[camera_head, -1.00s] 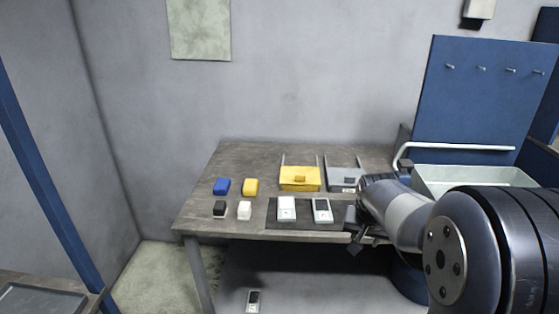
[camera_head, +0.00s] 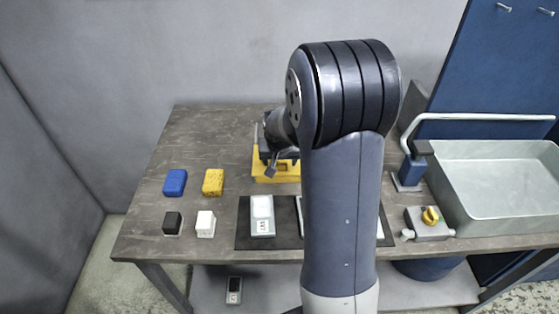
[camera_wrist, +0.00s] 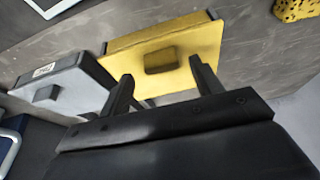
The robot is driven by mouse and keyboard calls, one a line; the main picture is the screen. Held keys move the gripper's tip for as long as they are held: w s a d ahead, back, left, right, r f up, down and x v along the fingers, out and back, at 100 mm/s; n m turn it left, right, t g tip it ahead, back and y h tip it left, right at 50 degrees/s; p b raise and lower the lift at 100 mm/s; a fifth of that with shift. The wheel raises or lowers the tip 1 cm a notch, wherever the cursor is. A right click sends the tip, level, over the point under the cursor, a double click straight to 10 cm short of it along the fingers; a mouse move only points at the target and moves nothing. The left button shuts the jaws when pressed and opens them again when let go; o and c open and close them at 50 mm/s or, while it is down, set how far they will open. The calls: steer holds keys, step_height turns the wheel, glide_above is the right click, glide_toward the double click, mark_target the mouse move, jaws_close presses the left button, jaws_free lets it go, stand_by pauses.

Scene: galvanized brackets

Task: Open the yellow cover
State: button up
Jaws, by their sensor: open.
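The yellow cover (camera_wrist: 190,60) lies flat and closed on the table in the wrist view, with a raised brown-yellow knob (camera_wrist: 161,60) in its middle. In the head view the cover (camera_head: 262,171) is partly hidden behind my arm. My gripper (camera_wrist: 165,85) is open and empty, its two fingers over the near edge of the cover, one to each side of the knob as pictured. I cannot tell whether the fingers touch the cover. In the head view my gripper (camera_head: 272,165) shows at the cover's left part.
A grey cover (camera_wrist: 70,88) with a label and knob sits beside the yellow one. Blue (camera_head: 175,182) and yellow sponges (camera_head: 213,182), black (camera_head: 172,223) and white blocks (camera_head: 206,223) stand left. A white device (camera_head: 262,215) lies on a dark mat (camera_head: 243,232). A metal sink (camera_head: 500,190) is right.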

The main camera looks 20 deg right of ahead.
steer(key=shift+w+f, duration=0.35)
steer(key=shift+f, duration=0.1)
steer(key=shift+w+d+f, duration=0.1)
steer(key=shift+f, duration=0.25)
steer(key=shift+c, duration=0.4)
jaws_close()
steer(key=w+d, duration=0.1)
steer(key=w, duration=0.2)
steer(key=w+d, duration=0.2)
steer(key=w, duration=0.2)
steer(key=w+d, duration=0.1)
steer(key=w, duration=0.2)
steer(key=shift+w+d, duration=0.2)
steer(key=shift+w, duration=0.1)
steer(key=shift+o, duration=0.4)
jaws_free()
